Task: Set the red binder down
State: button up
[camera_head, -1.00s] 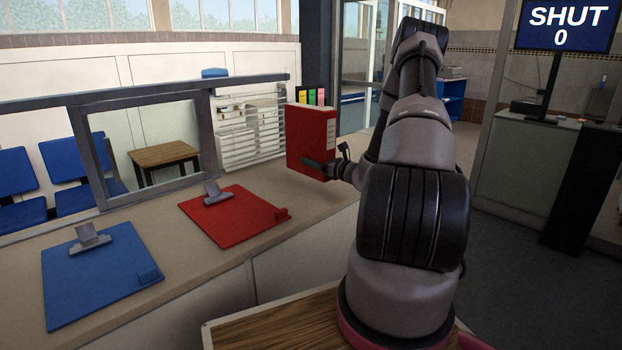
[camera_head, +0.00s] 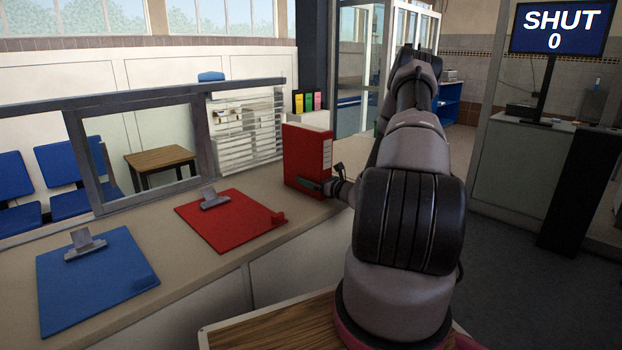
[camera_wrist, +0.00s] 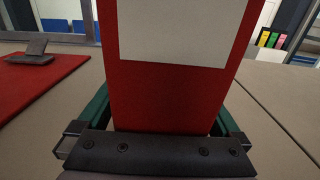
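The red binder (camera_head: 307,160) stands upright at the right part of the counter, beyond the red clipboard. Its base looks at or very close to the counter top; I cannot tell whether it touches. My gripper (camera_head: 324,187) is at its lower part. In the wrist view the binder (camera_wrist: 165,95) fills the middle, its white label at the top. The green fingers of my gripper (camera_wrist: 162,118) lie along both sides of the binder, close against it. The binder's far side is hidden.
A red clipboard (camera_head: 228,222) and a blue clipboard (camera_head: 97,280) lie on the counter (camera_head: 190,275) to the left. A framed window (camera_head: 140,150) runs along the counter's back. Several coloured binders (camera_head: 308,101) stand farther back. A screen (camera_head: 562,30) reads SHUT 0.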

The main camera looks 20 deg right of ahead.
jog(key=shift+r, duration=0.2)
jog(key=v, duration=1.2)
